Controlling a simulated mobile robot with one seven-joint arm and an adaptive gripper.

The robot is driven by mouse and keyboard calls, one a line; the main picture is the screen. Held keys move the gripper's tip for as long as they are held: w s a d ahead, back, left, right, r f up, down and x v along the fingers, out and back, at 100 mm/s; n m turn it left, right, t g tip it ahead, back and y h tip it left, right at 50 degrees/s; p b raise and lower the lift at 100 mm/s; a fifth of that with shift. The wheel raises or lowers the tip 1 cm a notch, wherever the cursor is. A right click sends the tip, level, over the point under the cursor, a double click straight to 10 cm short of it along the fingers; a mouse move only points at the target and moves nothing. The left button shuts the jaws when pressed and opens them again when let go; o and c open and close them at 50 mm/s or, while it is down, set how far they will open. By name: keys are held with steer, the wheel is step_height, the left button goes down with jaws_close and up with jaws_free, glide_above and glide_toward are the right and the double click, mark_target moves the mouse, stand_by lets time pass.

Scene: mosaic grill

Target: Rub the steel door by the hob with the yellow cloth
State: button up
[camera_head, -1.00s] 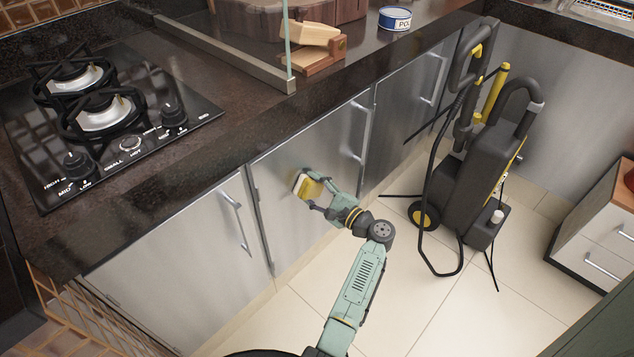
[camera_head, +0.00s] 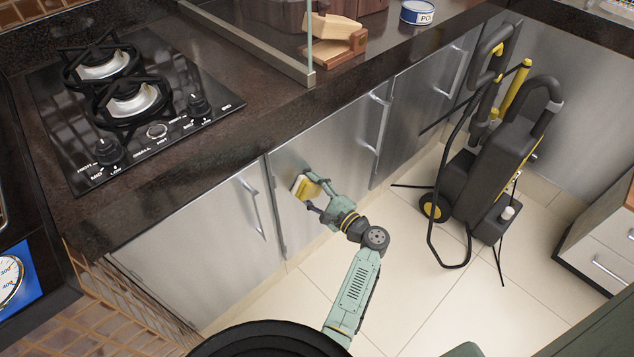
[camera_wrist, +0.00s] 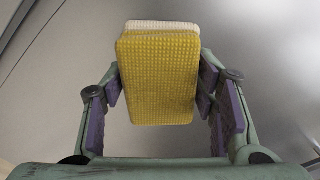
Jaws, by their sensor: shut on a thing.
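The yellow cloth (camera_head: 302,188) is a thick folded pad with a pale white layer on its far side. My gripper (camera_head: 314,194) is shut on it, with purple-lined fingers at its left and right edges in the wrist view (camera_wrist: 160,85). The cloth is held up at the middle steel door (camera_head: 345,142), near that door's left edge. It is at or very close to the steel; contact cannot be told. Another steel door (camera_head: 200,250) lies to the left, below the black gas hob (camera_head: 60,112). The steel behind the cloth is partly hidden.
Vertical bar handles (camera_head: 253,208) and (camera_head: 383,125) stick out from the doors. The dark counter edge (camera_head: 220,160) overhangs above. A black and yellow pressure washer (camera_head: 480,175) stands on the floor at right. Tiled floor (camera_head: 420,290) in front is clear.

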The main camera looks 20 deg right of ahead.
mark_target(304, 199)
steer(key=shift+s+a+p, duration=0.3)
steer(key=shift+a+p, duration=0.05)
steer(key=shift+a, duration=0.6)
steer(key=shift+s+a+p, duration=0.3)
steer(key=shift+a+p, duration=0.05)
steer(key=shift+a, duration=0.55)
steer(key=shift+p+v, duration=0.4)
steer(key=shift+v, duration=2.65)
steer(key=shift+v, duration=1.45)
